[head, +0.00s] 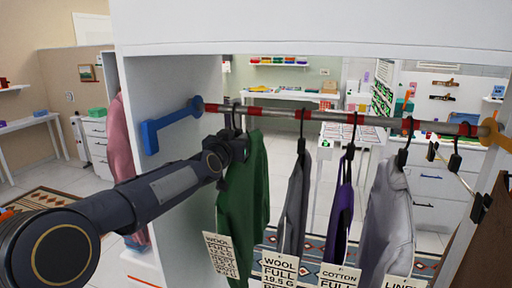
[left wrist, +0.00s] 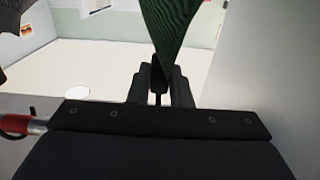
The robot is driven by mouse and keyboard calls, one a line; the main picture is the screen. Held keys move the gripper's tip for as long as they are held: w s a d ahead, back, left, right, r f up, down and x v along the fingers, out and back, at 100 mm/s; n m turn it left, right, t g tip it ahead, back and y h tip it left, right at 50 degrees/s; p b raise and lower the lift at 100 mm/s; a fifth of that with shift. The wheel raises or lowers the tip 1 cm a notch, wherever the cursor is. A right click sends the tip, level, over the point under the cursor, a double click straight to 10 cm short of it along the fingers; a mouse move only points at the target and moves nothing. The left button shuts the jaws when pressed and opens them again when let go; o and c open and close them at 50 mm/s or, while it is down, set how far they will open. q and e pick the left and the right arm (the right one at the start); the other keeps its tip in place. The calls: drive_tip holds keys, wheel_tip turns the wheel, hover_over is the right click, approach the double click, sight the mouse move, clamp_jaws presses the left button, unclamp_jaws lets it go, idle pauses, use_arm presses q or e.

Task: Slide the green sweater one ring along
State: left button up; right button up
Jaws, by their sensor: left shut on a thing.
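The green sweater (head: 250,185) hangs on a dark hanger at the left part of the rod (head: 280,113). Its hook meets the rod between the leftmost red ring (head: 212,108) and the second red ring (head: 254,111). My left gripper (head: 240,148) is at the top of the sweater, just below the rod, and is shut on the dark hanger. In the left wrist view the fingers (left wrist: 160,88) close around a thin dark piece, with green cloth beside them. The fingertips are partly hidden in the head view. My right gripper is not in view.
A grey garment (head: 293,200), a purple garment (head: 342,205) and a light grey garment (head: 385,215) hang further right, with paper tags below. A blue bracket (head: 168,126) holds the rod's left end by the white side panel. A clip hanger (head: 480,207) hangs at far right.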

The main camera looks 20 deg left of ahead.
use_arm(q)
drive_tip(key=a+b, duration=0.6)
drive_tip(key=shift+a, duration=0.2)
drive_tip(key=o, duration=0.4)
drive_tip(key=shift+w+a, duration=0.1)
drive_tip(key=shift+a, duration=0.1)
drive_tip(key=o, duration=0.5)
drive_tip(key=shift+d, duration=0.1)
drive_tip(key=s+b, duration=0.2)
drive_tip(key=s, duration=0.5)
drive_tip(key=shift+s+b, duration=0.35)
drive_tip(key=shift+s, duration=0.05)
